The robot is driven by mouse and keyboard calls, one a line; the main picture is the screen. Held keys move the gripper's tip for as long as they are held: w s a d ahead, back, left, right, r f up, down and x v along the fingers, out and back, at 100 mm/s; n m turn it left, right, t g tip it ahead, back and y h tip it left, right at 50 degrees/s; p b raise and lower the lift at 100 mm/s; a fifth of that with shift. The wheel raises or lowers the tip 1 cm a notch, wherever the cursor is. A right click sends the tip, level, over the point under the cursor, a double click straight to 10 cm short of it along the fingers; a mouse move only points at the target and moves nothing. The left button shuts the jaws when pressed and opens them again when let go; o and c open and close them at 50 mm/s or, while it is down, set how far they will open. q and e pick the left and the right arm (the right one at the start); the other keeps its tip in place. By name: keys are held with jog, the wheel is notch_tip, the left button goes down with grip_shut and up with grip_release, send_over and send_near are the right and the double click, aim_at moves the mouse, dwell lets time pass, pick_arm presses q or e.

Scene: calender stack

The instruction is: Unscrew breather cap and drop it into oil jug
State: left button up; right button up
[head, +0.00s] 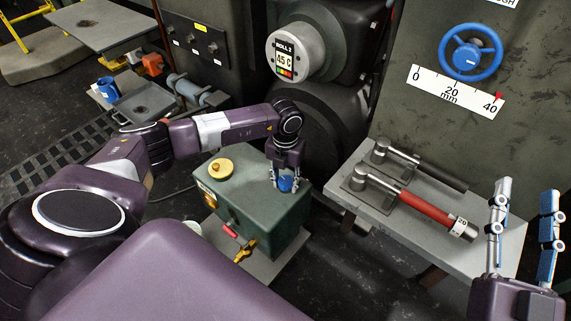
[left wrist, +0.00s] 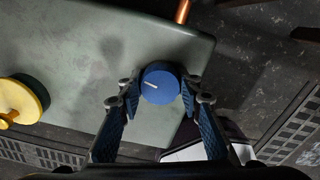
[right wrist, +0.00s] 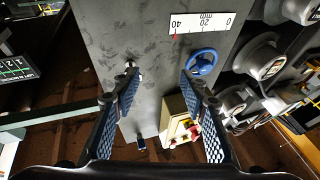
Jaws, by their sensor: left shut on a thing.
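The blue round breather cap (head: 286,184) is at the right part of the top of the green box (head: 240,204). My left gripper (head: 285,178) points down and is shut around the cap's sides. The left wrist view shows the cap (left wrist: 160,84), with a white mark on its face, between the two fingers (left wrist: 158,100). I cannot tell whether the cap is still seated on the box. A small blue jug-like container (head: 107,89) stands at the far left; I cannot tell for sure that it is the oil jug. My right gripper (head: 526,195) is open and empty at the right, fingers up.
A yellow cap (head: 221,168) sits on the box's left part. A yellow-handled valve (head: 244,252) is on its front. A grey bench (head: 400,225) with a red-handled and a black-handled tool stands right. A blue handwheel (head: 470,52) is on the machine behind.

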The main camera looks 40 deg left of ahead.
pick_arm(q)
jog(key=shift+d+n+p, duration=0.1)
jog(key=shift+n+p, duration=0.35)
jog(key=shift+n, duration=0.25)
pick_arm(e)
jog(key=f+g, duration=0.1)
jog(key=f, duration=0.1)
jog(key=f+g, duration=0.1)
jog(key=w+f+g, duration=0.1)
jog(key=f, duration=0.1)
jog(key=shift+d+f+h, duration=0.15)
jog(key=shift+f+h, duration=0.15)
jog(key=shift+h, duration=0.1)
jog(key=shift+w+f, duration=0.1)
